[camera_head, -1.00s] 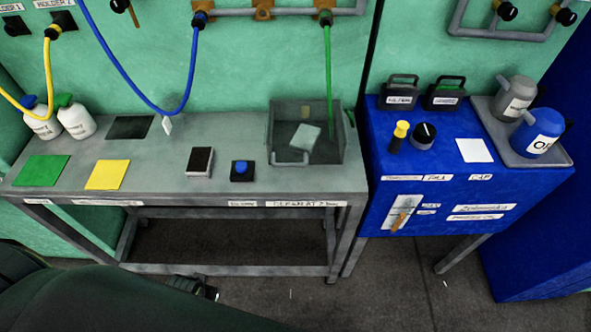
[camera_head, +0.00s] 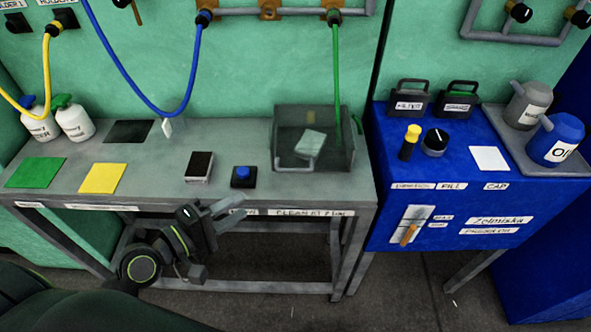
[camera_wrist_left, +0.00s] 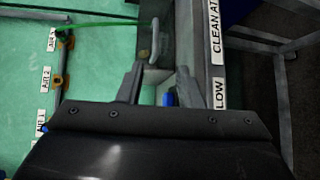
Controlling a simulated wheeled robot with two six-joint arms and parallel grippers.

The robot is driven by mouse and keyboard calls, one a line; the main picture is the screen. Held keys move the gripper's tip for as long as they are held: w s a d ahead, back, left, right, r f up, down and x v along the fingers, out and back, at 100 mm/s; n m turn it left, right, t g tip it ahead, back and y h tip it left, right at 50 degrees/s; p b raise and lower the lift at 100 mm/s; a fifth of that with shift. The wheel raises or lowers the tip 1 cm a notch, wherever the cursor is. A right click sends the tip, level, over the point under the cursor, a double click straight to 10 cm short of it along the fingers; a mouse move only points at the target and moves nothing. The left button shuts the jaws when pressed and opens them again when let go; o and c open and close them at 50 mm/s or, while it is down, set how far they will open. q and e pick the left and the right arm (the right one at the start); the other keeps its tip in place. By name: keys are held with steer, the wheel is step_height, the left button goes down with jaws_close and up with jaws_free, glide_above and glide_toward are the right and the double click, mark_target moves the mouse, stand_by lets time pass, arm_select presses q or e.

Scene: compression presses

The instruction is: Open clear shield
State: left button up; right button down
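The clear shield (camera_head: 290,127) is a dark-tinted see-through box at the right end of the grey bench, with a pale grey handle (camera_head: 278,164) low on its front left. A pale block shows through it. I cannot tell for sure how its panel sits. In the left wrist view the handle (camera_wrist_left: 155,48) appears beyond the fingertips. My left gripper (camera_head: 240,213) is in front of the bench's front edge, below and left of the shield, empty and apart from it. Its two fingers (camera_wrist_left: 160,85) are spread. My right gripper is not in view.
A blue button (camera_head: 242,173) on a black base and a dark block (camera_head: 199,166) stand left of the shield. A green hose (camera_head: 337,80) hangs into the shield area. A blue cabinet (camera_head: 385,230) stands to the right. The bench's front edge is close to my left gripper.

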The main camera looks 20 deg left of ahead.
mark_target(296, 170)
arm_select(q)
steer(key=x, duration=0.5)
steer(key=p+x, duration=0.1)
steer(key=x, duration=0.5)
steer(key=p+x, duration=0.1)
steer(key=x, duration=0.5)
steer(key=shift+w+r, duration=0.3)
steer(key=shift+r, duration=0.05)
steer(key=shift+n, duration=0.3)
jaws_close()
